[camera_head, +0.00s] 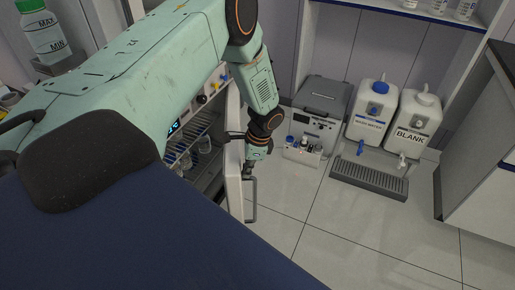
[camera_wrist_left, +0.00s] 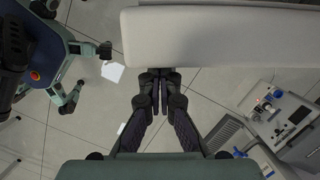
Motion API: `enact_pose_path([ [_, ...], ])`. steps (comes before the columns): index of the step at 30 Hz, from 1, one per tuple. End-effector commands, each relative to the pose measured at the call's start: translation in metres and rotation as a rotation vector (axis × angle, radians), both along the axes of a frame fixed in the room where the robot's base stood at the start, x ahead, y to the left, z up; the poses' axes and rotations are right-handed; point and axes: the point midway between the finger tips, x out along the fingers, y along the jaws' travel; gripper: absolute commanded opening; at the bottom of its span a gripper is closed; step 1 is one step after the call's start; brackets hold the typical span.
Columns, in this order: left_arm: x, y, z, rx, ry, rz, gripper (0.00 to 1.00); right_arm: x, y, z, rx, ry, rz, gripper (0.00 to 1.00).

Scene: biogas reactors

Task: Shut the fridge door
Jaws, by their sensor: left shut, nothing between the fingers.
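The fridge door (camera_head: 234,165) stands open in the head view, seen nearly edge-on, with a grey handle (camera_head: 253,213) low on its outer side. Behind it the fridge interior (camera_head: 212,178) shows wire shelves with glass vessels. My left gripper (camera_head: 249,172) is shut and empty, at the door's outer side just above the handle. In the left wrist view the pale door (camera_wrist_left: 225,38) fills the top, and the shut fingertips (camera_wrist_left: 160,74) reach its lower edge. I cannot tell whether they touch it. My right gripper is not in view.
A grey case (camera_head: 322,100) with small bottles in front stands right of the door. Two white canisters (camera_head: 372,108) (camera_head: 413,120) stand over a drip tray (camera_head: 370,178). A white cabinet (camera_head: 485,165) is at far right. The tiled floor (camera_head: 345,235) in front is clear.

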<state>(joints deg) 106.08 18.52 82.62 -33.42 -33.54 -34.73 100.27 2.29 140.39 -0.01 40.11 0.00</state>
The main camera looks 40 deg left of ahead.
Motion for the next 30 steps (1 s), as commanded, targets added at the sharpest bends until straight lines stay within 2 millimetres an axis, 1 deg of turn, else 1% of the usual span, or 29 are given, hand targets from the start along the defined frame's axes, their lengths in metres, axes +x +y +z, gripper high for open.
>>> enact_pose_path([
  [1,-0.005,0.005,0.004,-0.001,0.002,-0.012,0.0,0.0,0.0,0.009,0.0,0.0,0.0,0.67],
  [8,-0.031,0.033,0.005,-0.001,0.003,-0.083,0.0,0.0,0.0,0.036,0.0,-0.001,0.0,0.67],
  [15,-0.065,0.074,0.005,0.0,0.002,-0.179,0.0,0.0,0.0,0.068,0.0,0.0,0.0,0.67],
  [18,-0.079,0.092,0.004,0.0,0.001,-0.221,0.0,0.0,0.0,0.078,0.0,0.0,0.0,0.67],
  [24,-0.101,0.126,0.002,0.001,-0.002,-0.298,0.0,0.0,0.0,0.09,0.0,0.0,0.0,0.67],
  [30,-0.117,0.154,0.0,0.002,-0.003,-0.358,0.0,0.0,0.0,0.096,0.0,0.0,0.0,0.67],
])
